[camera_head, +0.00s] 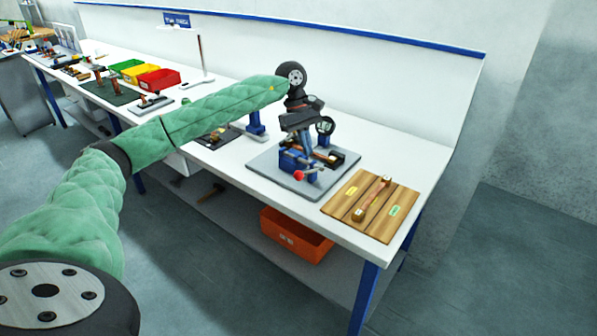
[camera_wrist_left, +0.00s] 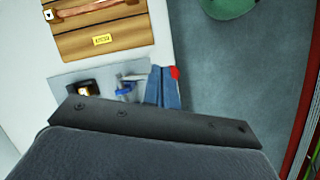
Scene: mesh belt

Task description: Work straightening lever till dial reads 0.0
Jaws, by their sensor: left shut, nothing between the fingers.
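A blue straightening fixture (camera_head: 290,161) stands on a grey base plate (camera_head: 268,175) on the white bench. Its lever ends in a red knob (camera_head: 299,175) at the front; the knob also shows in the left wrist view (camera_wrist_left: 174,72). A round dial (camera_head: 325,126) stands above the fixture, and its reading is too small to tell. My left gripper (camera_head: 304,150) is shut and empty, pointing down over the fixture. In the left wrist view its blue-grey fingers (camera_wrist_left: 163,84) lie close to the red knob; I cannot tell whether they touch it. My gripper and wrist partly hide the fixture.
A wooden board (camera_head: 347,203) with a copper-coloured bar (camera_head: 374,198) and coloured labels lies to the right, near the bench end. An orange bin (camera_head: 292,238) sits on the shelf below. Green, red and yellow bins (camera_head: 158,79) stand farther left. My left arm spans the bench.

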